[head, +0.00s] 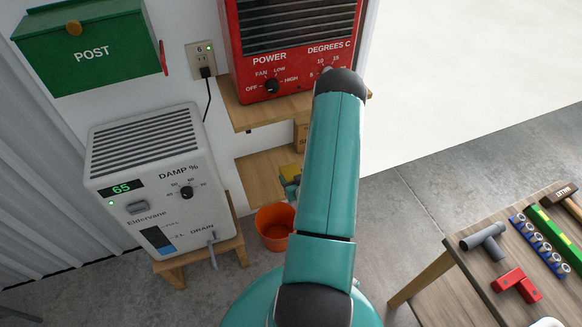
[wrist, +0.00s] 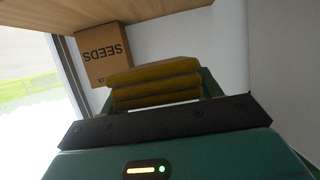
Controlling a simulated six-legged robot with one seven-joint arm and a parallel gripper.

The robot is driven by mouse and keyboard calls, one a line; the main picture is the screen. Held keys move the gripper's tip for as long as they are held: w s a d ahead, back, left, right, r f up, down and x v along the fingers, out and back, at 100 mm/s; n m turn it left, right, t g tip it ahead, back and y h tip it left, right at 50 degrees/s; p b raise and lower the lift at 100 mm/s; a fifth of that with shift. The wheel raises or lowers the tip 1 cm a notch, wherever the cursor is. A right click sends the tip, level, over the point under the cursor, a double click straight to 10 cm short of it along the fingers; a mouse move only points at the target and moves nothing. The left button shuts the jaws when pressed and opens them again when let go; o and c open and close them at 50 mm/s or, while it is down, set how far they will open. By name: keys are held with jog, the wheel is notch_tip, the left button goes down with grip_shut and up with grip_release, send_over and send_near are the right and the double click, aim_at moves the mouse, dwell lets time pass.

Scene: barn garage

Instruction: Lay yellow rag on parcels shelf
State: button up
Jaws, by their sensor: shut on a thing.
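The yellow rag (wrist: 155,84) is folded in layers and sits between the green fingers of my gripper (wrist: 158,92) in the wrist view. My gripper is shut on it. In the head view a bit of the yellow rag (head: 290,172) shows left of my arm, over the lower wooden shelf (head: 258,176). The shelf also shows at the top of the wrist view (wrist: 130,12), which is upside down. The rag looks apart from the shelf board. My arm hides the shelf's right part.
A cardboard SEEDS box (wrist: 104,56) stands on the lower shelf. An upper shelf (head: 245,115) holds a red heater (head: 290,45). An orange bucket (head: 272,228) is on the floor below. A white dehumidifier (head: 150,180) stands left; a tool table (head: 480,270) stands right.

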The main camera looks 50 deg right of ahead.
aim_at(294, 167)
jog(key=w+d+f, duration=0.1)
jog(key=d, duration=0.1)
jog(key=w+d+f, duration=0.1)
jog(key=d, duration=0.1)
jog(key=w+d+f, duration=0.1)
jog(key=w+d, duration=0.1)
jog(key=shift+f, duration=0.1)
jog(key=w+d+f, duration=0.1)
jog(key=f, duration=0.1)
jog(key=w+d+f, duration=0.2)
jog(key=d+f, duration=0.1)
jog(key=shift+f, duration=0.3)
jog(key=shift+w+d+f, duration=0.1)
jog(key=shift+d+f, duration=0.1)
jog(key=shift+f, duration=1.6)
jog(key=shift+f, duration=0.1)
jog(key=o, duration=1)
jog(key=shift+s+a+r, duration=0.1)
jog(key=shift+s+r, duration=0.1)
jog(key=shift+r, duration=0.05)
jog(key=v, duration=1.1)
jog(key=shift+s+a, duration=0.1)
jog(key=shift+s, duration=0.15)
